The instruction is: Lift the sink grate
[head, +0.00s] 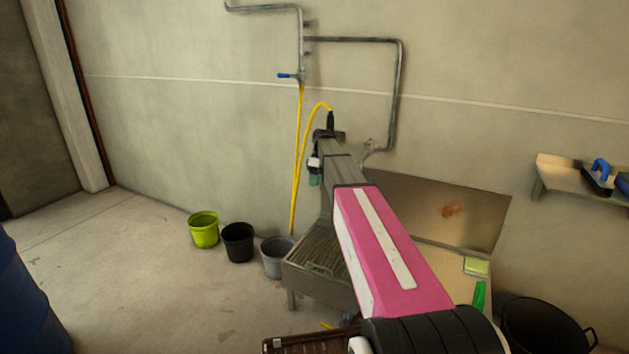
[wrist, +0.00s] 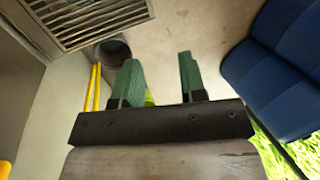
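The sink grate (head: 318,250) is a slatted grey metal panel on top of the low sink (head: 300,282) against the wall, partly hidden behind my pink arm in the head view. In the head view my gripper (head: 316,172) hangs above the back of the sink, near the wall.
Green (head: 204,232), black (head: 238,243) and grey (head: 276,258) buckets stand left of the sink. A yellow hose (head: 296,170) hangs from a wall tap. A sponge (head: 476,266) lies right of the sink, near a black tub (head: 545,328). A blue barrel (head: 25,305) stands front left.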

